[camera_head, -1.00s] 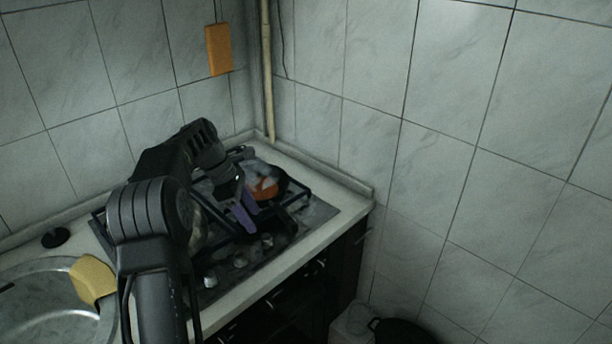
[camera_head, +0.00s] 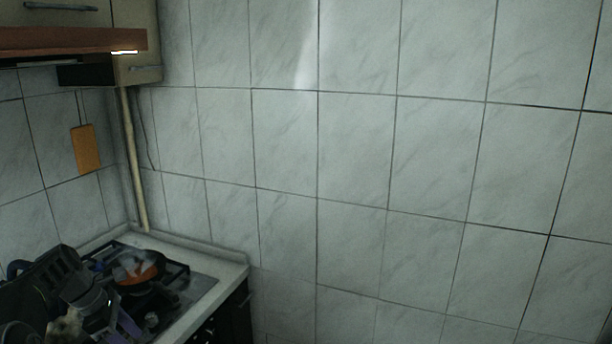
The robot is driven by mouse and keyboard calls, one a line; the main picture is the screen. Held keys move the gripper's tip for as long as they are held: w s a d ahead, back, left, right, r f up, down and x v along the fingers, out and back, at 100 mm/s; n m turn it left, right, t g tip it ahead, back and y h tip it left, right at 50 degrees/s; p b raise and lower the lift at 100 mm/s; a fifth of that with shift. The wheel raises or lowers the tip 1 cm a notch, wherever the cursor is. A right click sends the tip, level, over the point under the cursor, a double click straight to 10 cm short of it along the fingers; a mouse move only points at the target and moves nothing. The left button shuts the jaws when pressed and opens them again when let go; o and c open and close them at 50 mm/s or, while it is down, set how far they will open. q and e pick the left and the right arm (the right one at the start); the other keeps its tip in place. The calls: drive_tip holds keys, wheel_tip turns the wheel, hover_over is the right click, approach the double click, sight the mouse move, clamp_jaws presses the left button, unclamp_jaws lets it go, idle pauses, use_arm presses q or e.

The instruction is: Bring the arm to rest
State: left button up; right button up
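A black arm of mine comes in from the left at the lower left corner, over the stove. Its gripper (camera_head: 124,324) has purple finger parts and sits near the front of the stove, below the pan in the picture. Whether the fingers are apart is unclear. A dark pan with an orange inside (camera_head: 138,266) sits on the stove, partly behind the arm. No other arm or gripper is in view.
The gas stove (camera_head: 200,284) is set in a pale counter (camera_head: 225,262) in the corner. An orange board (camera_head: 86,150) hangs on the left wall beside a vertical pipe (camera_head: 135,175). A range hood (camera_head: 70,42) is above. Bare tiled wall fills the middle and right.

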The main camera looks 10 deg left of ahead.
use_arm(q)
drive_tip(key=s+d+f+m+g, duration=0.15)
drive_tip(key=d+f+m, duration=0.35)
drive_tip(key=d+f, duration=0.55)
drive_tip(key=s+d+f+m, duration=0.2)
drive_tip(key=d+f+m, duration=0.2)
drive_tip(key=d+f, duration=0.7)
drive_tip(key=s+d+f+m, duration=0.3)
drive_tip(key=s+d+m, duration=0.1)
drive_tip(key=s, duration=0.4)
drive_tip(key=s+d+f+m, duration=0.3)
drive_tip(key=s+d+m, duration=0.1)
drive_tip(key=s+d, duration=0.3)
drive_tip(key=s+d+f+m, duration=0.3)
drive_tip(key=s+d, duration=0.3)
drive_tip(key=s, duration=0.2)
drive_tip(key=shift+s+f+m, duration=0.3)
drive_tip(key=shift+s+m, duration=0.05)
drive_tip(key=shift+m, duration=0.35)
drive_tip(key=shift+a, duration=0.15)
